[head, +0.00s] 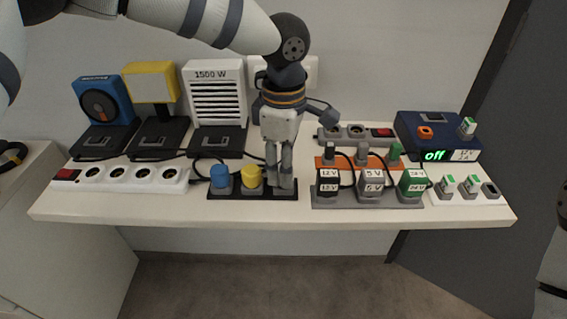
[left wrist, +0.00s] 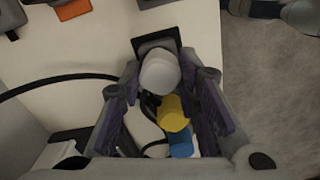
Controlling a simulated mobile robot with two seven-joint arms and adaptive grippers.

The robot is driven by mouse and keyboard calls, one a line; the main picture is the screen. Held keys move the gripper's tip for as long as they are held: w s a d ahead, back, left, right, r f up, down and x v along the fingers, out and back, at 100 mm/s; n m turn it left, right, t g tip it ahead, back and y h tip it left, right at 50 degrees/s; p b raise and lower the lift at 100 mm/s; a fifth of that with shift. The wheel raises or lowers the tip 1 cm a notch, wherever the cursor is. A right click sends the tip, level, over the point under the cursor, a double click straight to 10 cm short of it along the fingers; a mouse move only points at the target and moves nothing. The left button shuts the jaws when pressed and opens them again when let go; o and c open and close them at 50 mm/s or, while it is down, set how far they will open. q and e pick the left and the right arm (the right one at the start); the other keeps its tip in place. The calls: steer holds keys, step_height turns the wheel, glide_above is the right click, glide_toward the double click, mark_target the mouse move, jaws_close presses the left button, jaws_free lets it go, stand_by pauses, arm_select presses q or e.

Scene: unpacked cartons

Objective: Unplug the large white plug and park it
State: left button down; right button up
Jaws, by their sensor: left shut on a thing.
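The large white plug (left wrist: 160,74) is between the fingers of my left gripper (left wrist: 165,100) in the left wrist view. In the head view my left gripper (head: 281,180) points down at the right end of the dark rack (head: 228,194), beside the yellow plug (head: 252,176) and the blue plug (head: 220,177). The gripper is shut on the white plug and hides most of it in the head view. I cannot tell whether the plug is fully seated in the rack. A white heater marked 1500 W (head: 215,90) stands behind.
A white power strip (head: 130,177) with several empty sockets is at the left. A grey rack (head: 368,201) with voltage-marked adapters is to the right, near a blue box (head: 438,132) reading "off". Black cables lie behind the gripper. The table's front edge is close.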

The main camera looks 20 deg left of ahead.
arm_select(q)
steer(key=shift+f, duration=0.25)
stand_by(0.5)
steer(key=c, duration=1.1)
jaws_free()
